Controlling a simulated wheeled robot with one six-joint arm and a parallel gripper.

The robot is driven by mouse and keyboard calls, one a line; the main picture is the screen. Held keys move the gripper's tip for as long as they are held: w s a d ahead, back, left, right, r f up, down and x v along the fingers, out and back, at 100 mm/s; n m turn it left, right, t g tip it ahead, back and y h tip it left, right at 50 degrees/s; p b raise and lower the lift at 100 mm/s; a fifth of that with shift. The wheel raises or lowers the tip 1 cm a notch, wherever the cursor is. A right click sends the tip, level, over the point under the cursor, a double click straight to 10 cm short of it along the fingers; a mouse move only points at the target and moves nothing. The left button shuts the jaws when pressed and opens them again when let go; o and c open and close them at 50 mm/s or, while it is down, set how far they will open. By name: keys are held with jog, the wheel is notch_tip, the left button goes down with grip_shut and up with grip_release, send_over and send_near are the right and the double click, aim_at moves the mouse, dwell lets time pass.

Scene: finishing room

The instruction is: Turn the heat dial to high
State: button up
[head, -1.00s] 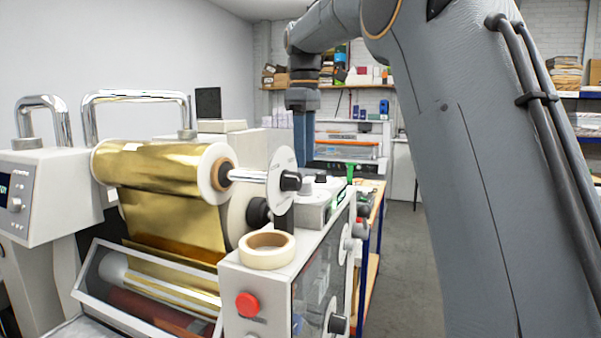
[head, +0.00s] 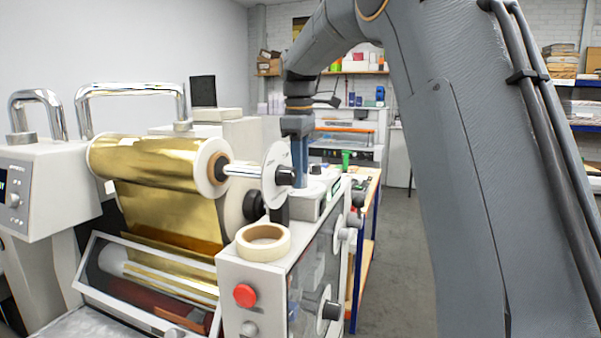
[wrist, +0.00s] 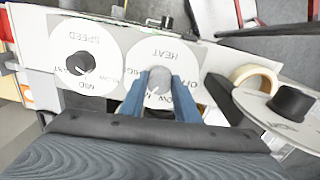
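The heat dial (wrist: 159,82) is a grey knob on a white round plate (wrist: 157,50) marked HEAT, upside down in the wrist view. In the head view, my gripper (head: 299,172) reaches down to the machine's top panel (head: 311,205), and the dial is hidden there.
A speed dial (wrist: 83,64) with a black knob sits left of the heat dial in the wrist view. A tape roll (head: 263,242), a gold foil roll (head: 150,165) and its white disc (head: 277,176) stand close by. A red button (head: 244,295) is on the front. Floor at right is clear.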

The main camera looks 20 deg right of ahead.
jog(key=c, duration=0.3)
jog(key=shift+m, duration=0.3)
jog(key=m, duration=0.8)
jog(key=shift+a, duration=0.1)
jog(key=shift+r+m, duration=0.1)
jog(key=shift+m, duration=1.5)
jog(key=o, duration=1)
